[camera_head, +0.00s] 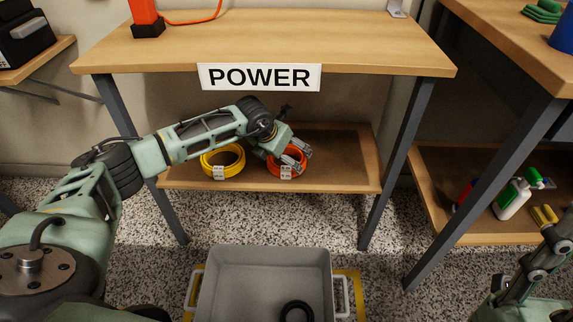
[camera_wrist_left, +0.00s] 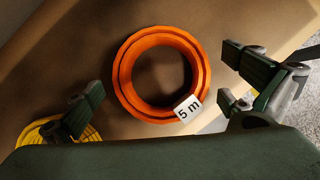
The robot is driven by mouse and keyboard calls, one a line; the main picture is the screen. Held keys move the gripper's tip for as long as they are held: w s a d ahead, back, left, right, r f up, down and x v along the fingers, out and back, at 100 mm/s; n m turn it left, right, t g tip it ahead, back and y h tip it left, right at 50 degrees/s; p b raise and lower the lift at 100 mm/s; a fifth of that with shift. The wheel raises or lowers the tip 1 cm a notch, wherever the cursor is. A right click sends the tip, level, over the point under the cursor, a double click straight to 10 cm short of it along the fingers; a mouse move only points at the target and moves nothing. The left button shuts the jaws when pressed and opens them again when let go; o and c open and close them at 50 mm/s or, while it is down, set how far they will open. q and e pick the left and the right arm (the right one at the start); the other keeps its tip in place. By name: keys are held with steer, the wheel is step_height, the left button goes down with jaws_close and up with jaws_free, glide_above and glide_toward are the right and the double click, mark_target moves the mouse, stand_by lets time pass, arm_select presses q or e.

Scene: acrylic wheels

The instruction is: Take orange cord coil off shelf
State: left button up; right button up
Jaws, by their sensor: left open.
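The orange cord coil (camera_head: 287,172) lies on the lower wooden shelf (camera_head: 345,172) under the POWER sign. In the left wrist view the orange coil (camera_wrist_left: 124,82) lies flat with a white "5 m" tag (camera_wrist_left: 187,108). My left gripper (camera_head: 296,158) is at the coil in the head view, partly in front of it. In the left wrist view its open fingers (camera_wrist_left: 168,92) stand on both sides of the coil with gaps to it. My right arm (camera_head: 540,262) shows at the lower right edge; its fingertips cannot be made out.
A yellow cord coil (camera_head: 223,161) lies left of the orange one, close to a left finger in the wrist view. The wooden tabletop (camera_head: 300,35) is above. A grey bin (camera_head: 250,262) with a black ring (camera_head: 297,311) stands in front. The shelf's right end is clear.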

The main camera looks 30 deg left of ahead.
arm_select(q)
steer(key=x, duration=0.2)
steer(key=shift+w+f+b, duration=0.15)
steer(key=shift+f+b, duration=0.2)
steer(key=shift+f, duration=0.05)
steer(key=shift+r, duration=0.1)
steer(key=c, duration=1.4)
steer(key=shift+o, duration=0.2)
